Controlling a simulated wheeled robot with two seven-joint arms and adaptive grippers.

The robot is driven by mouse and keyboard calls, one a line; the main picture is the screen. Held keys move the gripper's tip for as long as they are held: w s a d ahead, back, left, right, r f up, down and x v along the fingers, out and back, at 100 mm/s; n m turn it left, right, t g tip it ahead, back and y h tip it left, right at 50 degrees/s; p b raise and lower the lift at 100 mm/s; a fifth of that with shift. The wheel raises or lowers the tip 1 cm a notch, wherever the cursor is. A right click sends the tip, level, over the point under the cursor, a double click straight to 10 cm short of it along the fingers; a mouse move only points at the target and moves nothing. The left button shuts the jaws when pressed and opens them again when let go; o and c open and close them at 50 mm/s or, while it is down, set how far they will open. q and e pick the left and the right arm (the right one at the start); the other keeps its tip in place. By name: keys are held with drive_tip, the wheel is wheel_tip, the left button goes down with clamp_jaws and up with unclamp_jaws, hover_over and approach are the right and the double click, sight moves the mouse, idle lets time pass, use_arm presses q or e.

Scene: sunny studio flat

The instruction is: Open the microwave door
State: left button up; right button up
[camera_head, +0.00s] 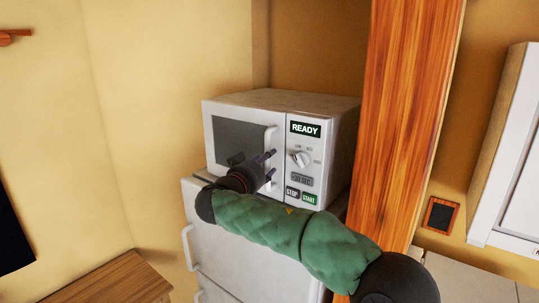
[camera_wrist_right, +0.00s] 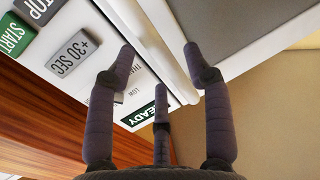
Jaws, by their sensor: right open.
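The white microwave (camera_head: 300,106) stands on a white fridge-like unit in the head view. Its door (camera_head: 240,143), with a dark window, looks shut. My right gripper (camera_head: 263,162) is in front of the handle, fingers open. In the right wrist view the handle (camera_wrist_right: 153,40) runs between the spread fingertips of my right gripper (camera_wrist_right: 159,51). I cannot tell whether any finger touches it. My left gripper is not in view.
The control panel (camera_head: 301,160) with dial and buttons is right of the handle. A wooden post (camera_head: 410,110) stands close to the microwave's right. The white unit (camera_head: 225,235) is below. Left of the microwave is open room before a yellow wall; a wooden surface (camera_head: 115,283) is low left.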

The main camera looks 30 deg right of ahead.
drive_tip(key=shift+p+x, duration=0.4)
drive_tip(key=shift+x, duration=1.05)
clamp_jaws()
drive_tip(key=shift+a+f, duration=0.1)
drive_tip(key=shift+a, duration=0.05)
